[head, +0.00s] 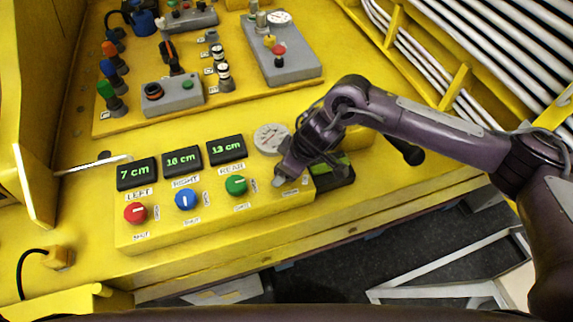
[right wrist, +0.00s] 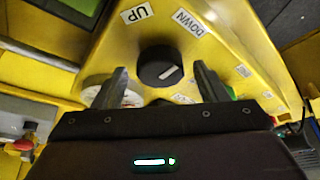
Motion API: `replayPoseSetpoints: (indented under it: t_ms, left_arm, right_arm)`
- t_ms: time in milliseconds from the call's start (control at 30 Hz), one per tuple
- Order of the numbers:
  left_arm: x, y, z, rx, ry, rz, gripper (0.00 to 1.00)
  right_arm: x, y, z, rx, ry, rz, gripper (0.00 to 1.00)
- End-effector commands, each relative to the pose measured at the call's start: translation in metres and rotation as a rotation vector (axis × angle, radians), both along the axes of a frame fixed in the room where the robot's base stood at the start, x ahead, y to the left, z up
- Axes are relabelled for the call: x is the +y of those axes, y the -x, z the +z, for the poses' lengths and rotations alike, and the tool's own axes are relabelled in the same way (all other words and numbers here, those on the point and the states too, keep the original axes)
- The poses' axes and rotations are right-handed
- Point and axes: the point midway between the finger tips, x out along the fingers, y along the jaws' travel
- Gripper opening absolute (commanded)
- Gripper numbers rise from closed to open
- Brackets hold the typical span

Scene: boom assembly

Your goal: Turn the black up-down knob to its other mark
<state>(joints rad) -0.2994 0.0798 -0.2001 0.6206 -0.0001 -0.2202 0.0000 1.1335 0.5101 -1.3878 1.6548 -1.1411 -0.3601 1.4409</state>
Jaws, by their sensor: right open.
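The black up-down knob (right wrist: 158,62) shows in the right wrist view, with a white pointer line on its face. The line points right and slightly up in that view. The UP label (right wrist: 138,12) is above left of it, the DOWN label (right wrist: 188,22) above right. My right gripper (right wrist: 160,70) is open, one finger on each side of the knob, with visible gaps. In the head view my right gripper (head: 281,178) is at the right end of the yellow control box (head: 215,213) and hides the knob. My left gripper is not in view.
The box also carries red (head: 136,212), blue (head: 186,199) and green (head: 236,185) knobs, under displays reading 7, 16 and 13 cm. A round gauge (head: 270,138) sits close to my right gripper. Grey control boxes and levers stand farther back. The box's front edge is clear.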

Motion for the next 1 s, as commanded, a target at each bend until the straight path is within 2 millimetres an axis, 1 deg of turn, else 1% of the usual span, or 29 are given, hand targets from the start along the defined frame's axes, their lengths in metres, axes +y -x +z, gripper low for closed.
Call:
replayPoseSetpoints:
  t_ms: [67, 167, 500, 600, 733, 1000]
  left_arm:
    - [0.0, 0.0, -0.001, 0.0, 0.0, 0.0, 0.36]
    - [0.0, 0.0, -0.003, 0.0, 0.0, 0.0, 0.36]
    - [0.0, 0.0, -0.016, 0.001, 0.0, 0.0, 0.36]
    - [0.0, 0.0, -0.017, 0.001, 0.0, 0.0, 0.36]
    - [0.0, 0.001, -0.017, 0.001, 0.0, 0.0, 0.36]
    - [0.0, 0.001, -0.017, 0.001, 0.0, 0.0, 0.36]
  right_arm:
    - [0.0, 0.0, 0.001, 0.0, 0.0, 0.001, 0.66]
    - [-0.003, 0.001, 0.007, 0.0, 0.0, 0.001, 0.66]
    - [-0.021, 0.011, 0.058, -0.003, -0.002, 0.001, 0.66]
    - [-0.025, 0.012, 0.067, -0.002, -0.001, 0.0, 0.66]
    - [-0.027, 0.014, 0.072, 0.0, 0.001, 0.0, 0.66]
    - [-0.027, 0.014, 0.072, 0.0, 0.001, 0.0, 0.66]
